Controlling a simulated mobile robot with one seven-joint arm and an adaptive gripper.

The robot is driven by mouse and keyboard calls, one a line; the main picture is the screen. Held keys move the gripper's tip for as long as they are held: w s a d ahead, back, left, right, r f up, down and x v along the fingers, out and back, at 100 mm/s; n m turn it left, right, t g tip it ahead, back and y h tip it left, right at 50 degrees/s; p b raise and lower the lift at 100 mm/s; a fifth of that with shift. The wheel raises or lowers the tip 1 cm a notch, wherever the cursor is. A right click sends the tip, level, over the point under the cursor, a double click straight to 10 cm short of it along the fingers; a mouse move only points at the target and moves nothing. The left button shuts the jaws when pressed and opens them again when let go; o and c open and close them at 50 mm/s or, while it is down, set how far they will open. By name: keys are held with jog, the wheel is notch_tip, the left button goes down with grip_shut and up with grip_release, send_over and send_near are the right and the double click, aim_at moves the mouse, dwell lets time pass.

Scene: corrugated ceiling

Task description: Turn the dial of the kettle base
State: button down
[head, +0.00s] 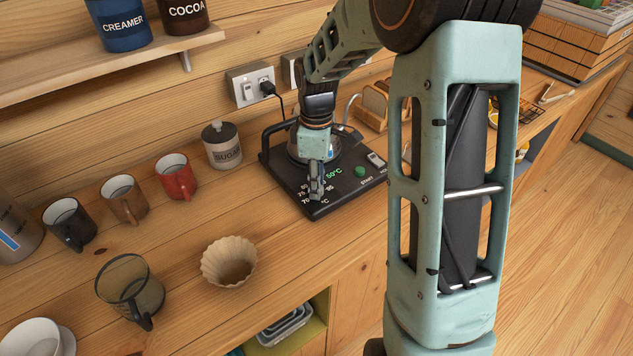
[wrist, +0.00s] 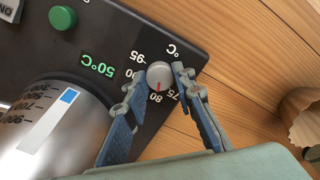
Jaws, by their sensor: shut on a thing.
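The kettle base (head: 345,197) is a flat black panel on the wooden counter, with the kettle (wrist: 62,128) standing on it. Its dial (wrist: 160,76) is a small grey knob with a red mark pointing towards the 75 and 80 labels. A display (wrist: 97,66) reads 50°C in green. My gripper (wrist: 158,81) has one finger on each side of the dial and is shut on it. In the head view my gripper (head: 316,187) points down at the front left of the base and hides the dial.
A green start button (head: 360,171) and a white switch (head: 376,160) are on the base's right part. A sugar jar (head: 222,146), red mug (head: 176,178) and paper filter (head: 229,262) stand to the left. Counter in front of the base is clear.

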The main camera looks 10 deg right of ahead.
jog(key=c, duration=1.6)
grip_release()
jog(key=shift+r, duration=0.1)
notch_tip(320, 180, up, 12)
